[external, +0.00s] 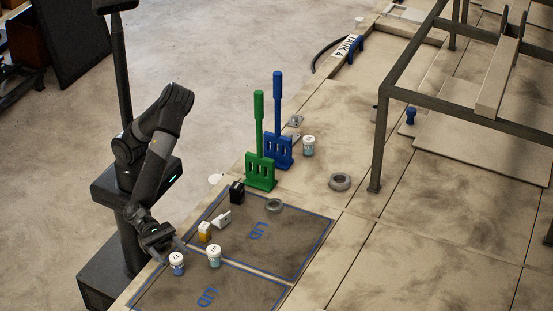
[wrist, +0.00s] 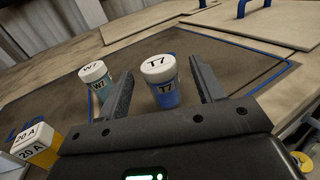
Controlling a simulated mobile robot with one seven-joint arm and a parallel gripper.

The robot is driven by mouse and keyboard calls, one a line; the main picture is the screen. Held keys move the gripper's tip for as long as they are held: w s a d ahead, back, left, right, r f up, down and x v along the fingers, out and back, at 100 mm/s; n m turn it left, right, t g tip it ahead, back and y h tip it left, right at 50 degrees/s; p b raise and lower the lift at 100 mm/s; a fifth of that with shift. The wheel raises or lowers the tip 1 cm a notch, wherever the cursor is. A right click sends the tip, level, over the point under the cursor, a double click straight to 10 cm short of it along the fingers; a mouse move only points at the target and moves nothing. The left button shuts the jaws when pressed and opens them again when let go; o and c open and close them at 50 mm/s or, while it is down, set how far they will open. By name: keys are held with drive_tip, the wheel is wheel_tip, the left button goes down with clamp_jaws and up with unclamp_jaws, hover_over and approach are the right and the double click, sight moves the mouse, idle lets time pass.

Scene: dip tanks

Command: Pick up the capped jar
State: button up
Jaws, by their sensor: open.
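A blue jar with a white cap marked T7 (wrist: 165,98) stands upright between the two fingers of my gripper (wrist: 161,72) in the wrist view. The fingers are open, with a visible gap to the jar on the right; the left one is nearer to it. The same jar (external: 177,268) is at the near edge of the deck in the external view, just below my gripper (external: 172,251). A teal jar with a white cap marked W7 (wrist: 96,82) stands outside the left finger; it also shows in the external view (external: 214,259).
A yellow block marked 20 A (wrist: 36,146) is at the left; it shows in the external view (external: 204,231). The lid panel (external: 290,241) is mostly bare.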

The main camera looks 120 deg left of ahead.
sight(176, 267)
drive_tip(key=shift+x, duration=2.35)
drive_tip(key=shift+f, duration=0.2)
drive_tip(key=shift+c, duration=0.4)
drive_tip(key=c, duration=1)
drive_tip(key=shift+r, duration=0.15)
